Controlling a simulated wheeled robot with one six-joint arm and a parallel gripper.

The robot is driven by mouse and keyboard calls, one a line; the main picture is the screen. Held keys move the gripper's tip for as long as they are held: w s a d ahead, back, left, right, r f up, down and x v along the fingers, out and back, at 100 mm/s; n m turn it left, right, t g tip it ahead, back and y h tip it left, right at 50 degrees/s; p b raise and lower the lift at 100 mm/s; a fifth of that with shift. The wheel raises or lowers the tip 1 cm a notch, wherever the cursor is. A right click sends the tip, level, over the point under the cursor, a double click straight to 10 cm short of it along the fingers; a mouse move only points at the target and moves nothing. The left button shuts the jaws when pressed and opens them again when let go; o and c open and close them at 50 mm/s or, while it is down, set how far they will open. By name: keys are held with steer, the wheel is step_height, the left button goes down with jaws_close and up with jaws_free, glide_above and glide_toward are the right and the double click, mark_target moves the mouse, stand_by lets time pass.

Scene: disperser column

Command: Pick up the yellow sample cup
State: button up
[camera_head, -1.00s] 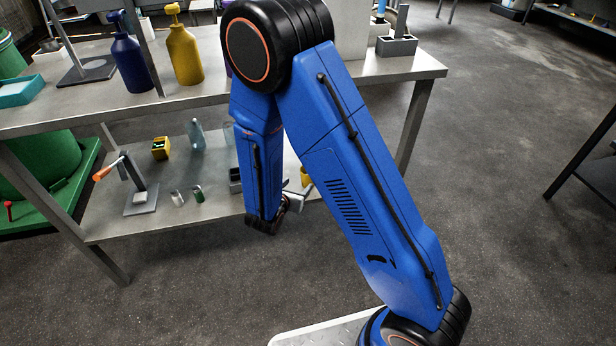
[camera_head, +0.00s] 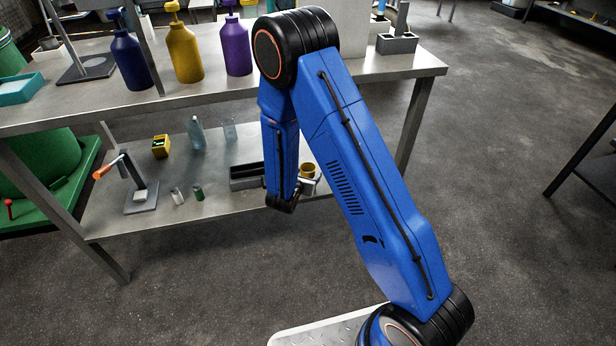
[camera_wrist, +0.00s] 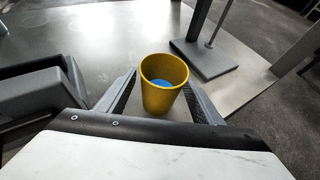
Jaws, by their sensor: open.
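The yellow sample cup (camera_wrist: 160,98) stands upright between the two fingers of my open gripper (camera_wrist: 162,95) in the wrist view. Something blue shows inside it. A finger lies on each side of the cup, and narrow gaps seem to show between them and its wall. In the head view the cup (camera_head: 308,170) is on the lower shelf near its right end, just beyond my gripper (camera_head: 308,184). My arm partly blocks the view there.
A dark grey tray (camera_head: 245,178) sits left of my gripper on the lower shelf (camera_head: 225,205). A dark stand base (camera_wrist: 207,60) is behind the cup to the right. Small vials (camera_head: 198,193) and a lever device (camera_head: 137,185) stand farther left. Pump bottles (camera_head: 184,52) are on the upper top.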

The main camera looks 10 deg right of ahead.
steer(key=x, duration=0.4)
steer(key=c, duration=1.2)
